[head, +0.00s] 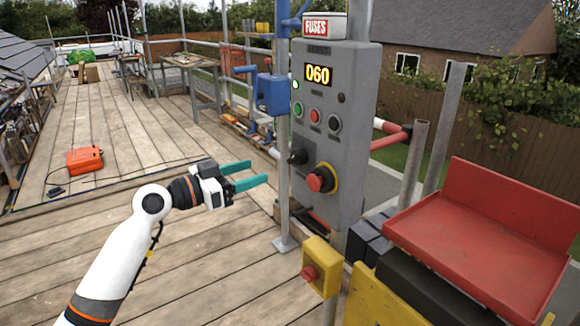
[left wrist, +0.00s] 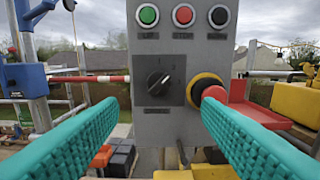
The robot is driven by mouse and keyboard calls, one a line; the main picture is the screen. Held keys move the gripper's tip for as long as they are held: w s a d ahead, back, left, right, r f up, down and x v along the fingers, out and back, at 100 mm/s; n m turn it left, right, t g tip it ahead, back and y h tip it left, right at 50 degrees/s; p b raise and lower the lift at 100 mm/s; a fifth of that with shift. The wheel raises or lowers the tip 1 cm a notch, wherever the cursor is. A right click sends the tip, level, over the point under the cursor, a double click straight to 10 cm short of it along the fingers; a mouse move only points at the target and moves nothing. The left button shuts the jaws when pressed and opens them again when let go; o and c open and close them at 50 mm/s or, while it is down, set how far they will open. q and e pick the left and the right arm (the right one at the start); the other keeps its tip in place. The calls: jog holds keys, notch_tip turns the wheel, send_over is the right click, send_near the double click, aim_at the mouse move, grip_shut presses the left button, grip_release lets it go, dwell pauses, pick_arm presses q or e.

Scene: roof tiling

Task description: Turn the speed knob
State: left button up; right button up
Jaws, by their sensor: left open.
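The speed knob is most likely the black rotary knob (head: 298,157) on the lower left of the grey control panel (head: 355,100). In the left wrist view the knob (left wrist: 158,84) sits on a dark plate, its pointer tilted towards the upper right; its labels are too small to read. The panel display (head: 319,75) reads 060. My left gripper (head: 252,174) is open and empty, with teal fingers pointing at the panel, left of the knob and apart from it. In the left wrist view the knob lies between the two fingers, farther off. My right gripper is not in view.
A red emergency stop button (head: 320,179) with a yellow collar is close to the knob's right. Green, red and black buttons (head: 315,115) sit above. A metal post (head: 284,140) stands at the panel's left edge. A red tray (head: 485,235) is at right.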

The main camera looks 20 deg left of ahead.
aim_at(291, 160)
pick_arm(q)
jog(key=p+x, duration=0.2)
jog(key=x, duration=0.9)
jog(key=shift+w+d, duration=0.1)
jog(key=shift+f, duration=0.1)
jog(key=c, duration=1)
jog(key=shift+n, duration=0.4)
jog(key=n+p, duration=0.1)
jog(key=n, duration=0.2)
jog(key=shift+n+p, duration=0.35)
jog(key=shift+n, duration=0.05)
jog(key=n+p, duration=0.1)
jog(key=n, duration=0.3)
jog(key=shift+p, duration=0.4)
jog(key=shift+n, duration=0.3)
